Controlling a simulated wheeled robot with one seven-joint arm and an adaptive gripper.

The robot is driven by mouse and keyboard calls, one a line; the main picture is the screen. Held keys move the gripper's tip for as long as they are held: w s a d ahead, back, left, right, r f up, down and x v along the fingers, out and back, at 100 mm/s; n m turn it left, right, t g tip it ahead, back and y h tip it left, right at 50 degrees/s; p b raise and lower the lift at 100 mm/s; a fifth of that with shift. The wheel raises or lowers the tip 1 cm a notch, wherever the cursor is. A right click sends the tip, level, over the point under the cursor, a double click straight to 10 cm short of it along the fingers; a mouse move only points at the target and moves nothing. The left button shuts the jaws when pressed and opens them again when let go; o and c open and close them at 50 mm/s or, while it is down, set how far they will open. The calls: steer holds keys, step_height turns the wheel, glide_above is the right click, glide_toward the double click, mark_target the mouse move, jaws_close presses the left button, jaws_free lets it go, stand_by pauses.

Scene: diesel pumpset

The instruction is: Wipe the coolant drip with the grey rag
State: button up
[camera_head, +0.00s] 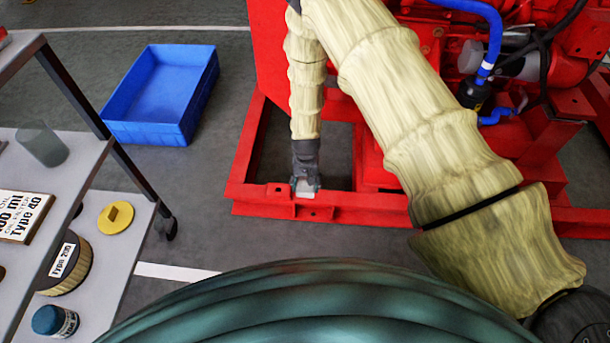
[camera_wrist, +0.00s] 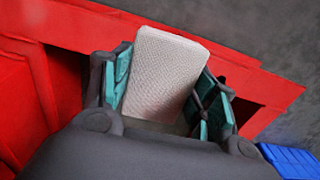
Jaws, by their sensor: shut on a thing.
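My gripper (camera_head: 305,182) points down at the front rail of the red pumpset frame (camera_head: 330,203). In the wrist view my gripper (camera_wrist: 165,100) is shut on the grey rag (camera_wrist: 165,62), a pale textured pad between the teal-lined fingers. In the head view the rag (camera_head: 304,188) shows as a small light patch under the fingertips, at or just above the rail. I cannot tell whether it touches. The coolant drip is not visible in either view; the rag or gripper may hide it.
An empty blue crate (camera_head: 160,132) stands on the floor at the left. A shelf cart (camera_head: 105,225) at the left holds a clear cup (camera_head: 42,145), a yellow cap (camera_head: 116,216) and a blue-lidded jar (camera_head: 55,320). The red engine, with a blue hose (camera_head: 492,40), stands behind my arm.

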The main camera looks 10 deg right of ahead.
steer(key=shift+r+p, duration=0.75)
steer(key=shift+r, duration=0.45)
